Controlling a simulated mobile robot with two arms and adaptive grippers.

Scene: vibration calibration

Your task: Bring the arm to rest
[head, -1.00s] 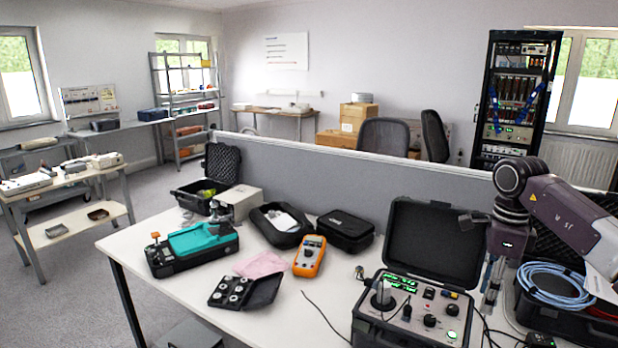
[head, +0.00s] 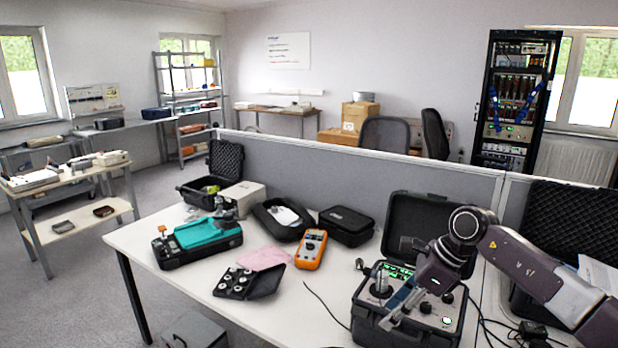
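My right arm comes in from the right in the head view. Its gripper (head: 392,318) points down and to the left, over the front part of the open calibrator case (head: 372,331). The fingers are small here, and I cannot tell whether they are open or shut, or whether they touch the case. The arm hides part of the case's panel and lid. A metal cylinder (head: 381,284) stands on the left of the panel, beside lit green displays. My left gripper is not in view.
On the white table (head: 190,291) lie an orange multimeter (head: 311,249), a teal-and-black device (head: 198,241), a tray of small parts (head: 247,283), a pink cloth (head: 264,258) and black cases (head: 346,226). A grey partition (head: 400,177) runs behind. Cables lie at the right. The table's front left is clear.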

